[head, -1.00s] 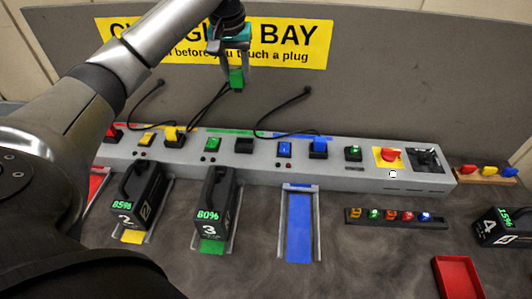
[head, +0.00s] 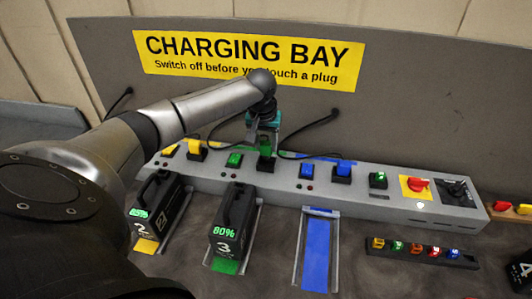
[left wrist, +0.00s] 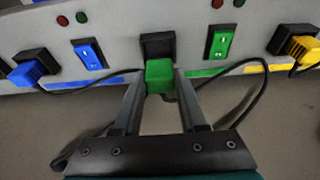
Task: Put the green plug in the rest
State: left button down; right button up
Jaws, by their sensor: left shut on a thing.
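The green plug (head: 265,150) is between the fingers of my left gripper (head: 264,142), at the black holder (head: 265,164) in the green section of the grey console. In the left wrist view, the green plug (left wrist: 159,77) lies right against the lower part of the black holder (left wrist: 157,43), between the shut fingers of the gripper (left wrist: 159,88). I cannot tell how deep the plug sits in it. A black cable (left wrist: 256,112) curves beside it. No separate piece marked as the rest shows. My right gripper is not in view.
A green switch (head: 234,160) is left of the holder; a blue switch (head: 307,170) and blue plug (head: 342,170) are to its right. Yellow plug (head: 196,150) is farther left. Battery 3 (head: 234,218) stands in front; the blue bay (head: 317,254) is empty.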

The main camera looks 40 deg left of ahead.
aim_at(266, 154)
pick_arm(q)
jog(key=shift+f, duration=1.6)
jog(key=shift+f, duration=0.1)
jog(key=shift+c, duration=2.3)
grip_release()
jog(key=p+v, duration=0.1)
jog(key=v, duration=1.1)
